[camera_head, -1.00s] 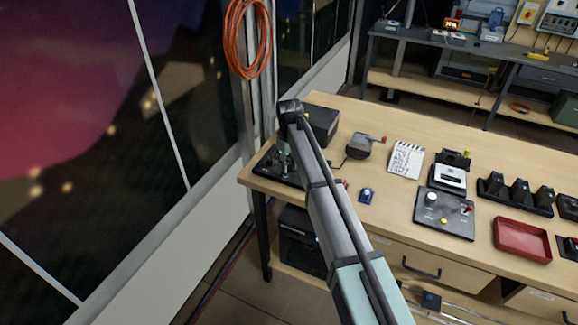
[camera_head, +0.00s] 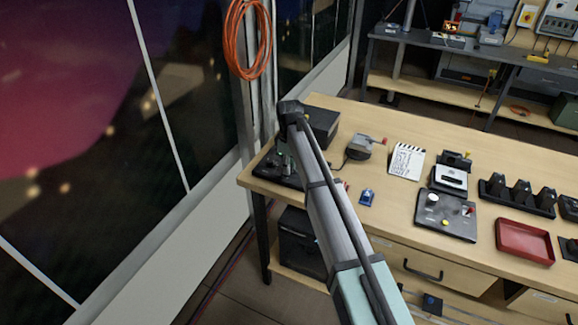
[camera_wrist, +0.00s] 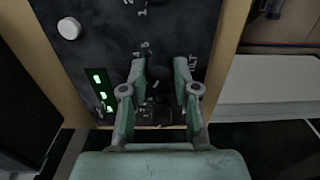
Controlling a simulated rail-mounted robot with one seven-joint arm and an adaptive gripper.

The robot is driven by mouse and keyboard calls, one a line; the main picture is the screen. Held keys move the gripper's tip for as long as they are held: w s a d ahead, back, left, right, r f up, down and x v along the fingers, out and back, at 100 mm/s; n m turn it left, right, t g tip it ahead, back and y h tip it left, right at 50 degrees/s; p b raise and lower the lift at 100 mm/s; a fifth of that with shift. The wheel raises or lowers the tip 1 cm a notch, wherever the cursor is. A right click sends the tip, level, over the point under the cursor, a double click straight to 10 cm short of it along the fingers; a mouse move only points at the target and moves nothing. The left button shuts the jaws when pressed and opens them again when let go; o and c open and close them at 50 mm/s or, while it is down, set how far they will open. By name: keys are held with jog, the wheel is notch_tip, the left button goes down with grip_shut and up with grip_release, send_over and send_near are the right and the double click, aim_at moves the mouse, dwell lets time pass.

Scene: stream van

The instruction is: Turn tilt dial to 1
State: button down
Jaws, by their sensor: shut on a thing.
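A dark control panel (camera_wrist: 110,40) with small white marks fills the upper part of the wrist view. It also shows at the left end of the bench in the head view (camera_head: 268,172), partly behind my arm. My gripper (camera_wrist: 160,64) is over the panel, its two green fingers on either side of a dark dial (camera_wrist: 158,74) and shut on it. The dial is very dim between the fingers, and its pointer and the number it faces cannot be read. In the head view my arm hides the dial and most of the gripper.
A white round knob (camera_wrist: 69,28) and green lit indicators (camera_wrist: 103,90) sit on the panel, left of my fingers. A black box (camera_head: 322,124) stands behind the panel. A grey device (camera_head: 360,147) and small blue object (camera_head: 366,197) lie to the right on the bench (camera_head: 335,225).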

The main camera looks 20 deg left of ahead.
jog(key=c, duration=0.9)
grip_release()
jog(key=shift+o, duration=0.2)
jog(key=shift+r, duration=0.1)
notch_tip(320, 180, up, 12)
